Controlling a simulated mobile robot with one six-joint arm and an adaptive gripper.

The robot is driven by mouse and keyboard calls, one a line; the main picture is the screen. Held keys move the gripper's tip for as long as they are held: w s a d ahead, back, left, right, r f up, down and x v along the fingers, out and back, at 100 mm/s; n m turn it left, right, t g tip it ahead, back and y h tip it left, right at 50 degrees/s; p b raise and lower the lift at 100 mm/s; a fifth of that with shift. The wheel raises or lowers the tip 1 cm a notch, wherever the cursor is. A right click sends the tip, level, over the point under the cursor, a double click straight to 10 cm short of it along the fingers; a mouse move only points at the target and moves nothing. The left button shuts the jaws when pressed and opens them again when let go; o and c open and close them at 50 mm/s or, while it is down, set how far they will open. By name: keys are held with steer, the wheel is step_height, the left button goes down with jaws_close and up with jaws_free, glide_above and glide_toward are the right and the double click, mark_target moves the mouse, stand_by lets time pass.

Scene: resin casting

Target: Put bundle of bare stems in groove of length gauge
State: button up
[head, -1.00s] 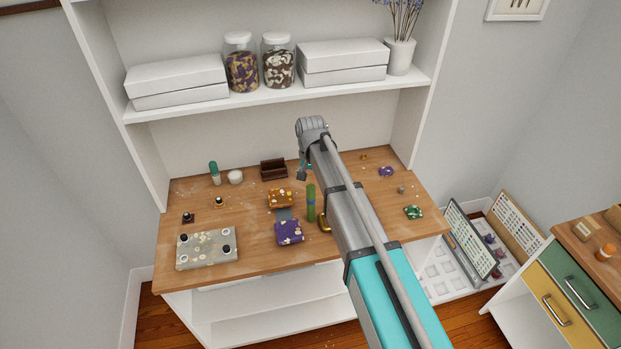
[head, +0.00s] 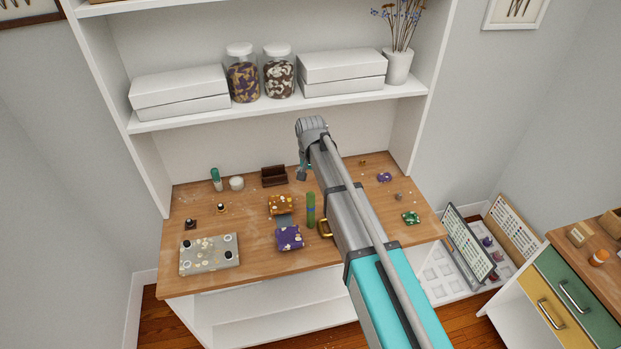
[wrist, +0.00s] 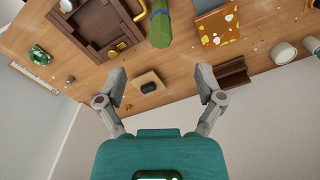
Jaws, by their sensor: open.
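A dark brown trough-like block (head: 273,176), which may be the length gauge, sits at the back of the table. In the wrist view it is right of my gripper (wrist: 231,76); its groove shows no bundle in it. My gripper (wrist: 160,82) is open and empty, its fingers wide apart above the back of the table. The head view mostly hides it.
A brown wooden frame with a brass handle (wrist: 98,28) lies beside the bundle. An orange patterned box (head: 281,205) and a purple one (head: 289,238) stand left of the bundle. A small block with a black top (wrist: 148,84) lies beneath my gripper. A shelf (head: 285,109) overhangs the back.

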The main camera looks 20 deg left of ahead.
steer(key=shift+d, duration=0.1)
stand_by(0.4)
steer(key=s+d, duration=0.5)
steer(key=d, duration=0.8)
steer(key=s+d, duration=0.5)
steer(key=d, duration=0.8)
steer(key=s+d+m, duration=0.1)
steer(key=s+d, duration=0.4)
steer(key=d, duration=0.9)
steer(key=shift+s, duration=0.1)
steer(key=shift+c, duration=0.5)
